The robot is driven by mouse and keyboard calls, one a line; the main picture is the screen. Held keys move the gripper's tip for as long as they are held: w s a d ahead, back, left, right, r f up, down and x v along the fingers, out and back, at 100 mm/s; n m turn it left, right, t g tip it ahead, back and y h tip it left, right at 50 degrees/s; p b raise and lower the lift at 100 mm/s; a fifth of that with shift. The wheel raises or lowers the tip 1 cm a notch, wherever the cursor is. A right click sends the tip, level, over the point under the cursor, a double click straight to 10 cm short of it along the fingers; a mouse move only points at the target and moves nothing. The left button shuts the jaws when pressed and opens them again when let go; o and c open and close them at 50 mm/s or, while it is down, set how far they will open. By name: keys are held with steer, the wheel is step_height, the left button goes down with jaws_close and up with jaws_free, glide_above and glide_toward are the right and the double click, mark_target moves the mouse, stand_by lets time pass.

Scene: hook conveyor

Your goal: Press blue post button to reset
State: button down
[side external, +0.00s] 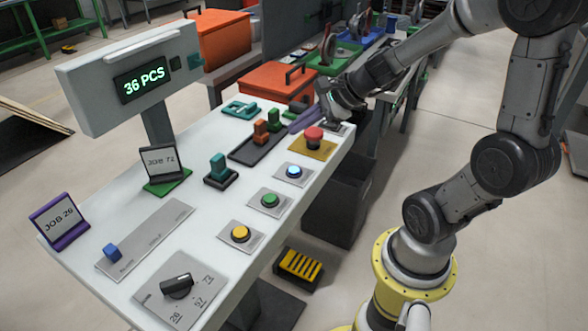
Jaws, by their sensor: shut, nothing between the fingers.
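A round blue button (294,171), bright in its middle, sits on a small square grey plate on the white console top (200,185). Green (269,199) and yellow (240,233) round buttons stand in the same row nearer the camera. My gripper (322,117) is shut and empty at the console's far right end. It is beyond the red mushroom button (314,134) on its yellow plate, apart from the blue button. Its fingertips are small and partly hidden, beside a purple part (306,119).
A display (142,84) reads 36 PCS. JOB 72 (163,162) and JOB 20 (60,221) signs, a blue slider (112,252) and a black knob (177,286) share the console. Orange and green upright pieces stand in a dark tray (243,154). A dark bin (345,205) stands beside the console.

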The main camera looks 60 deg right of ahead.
mark_target(299, 170)
stand_by(0.4)
steer(key=shift+f, duration=4.35)
steer(key=shift+f, duration=0.1)
steer(key=shift+f, duration=0.35)
steer(key=shift+f, duration=0.45)
steer(key=shift+r, duration=0.85)
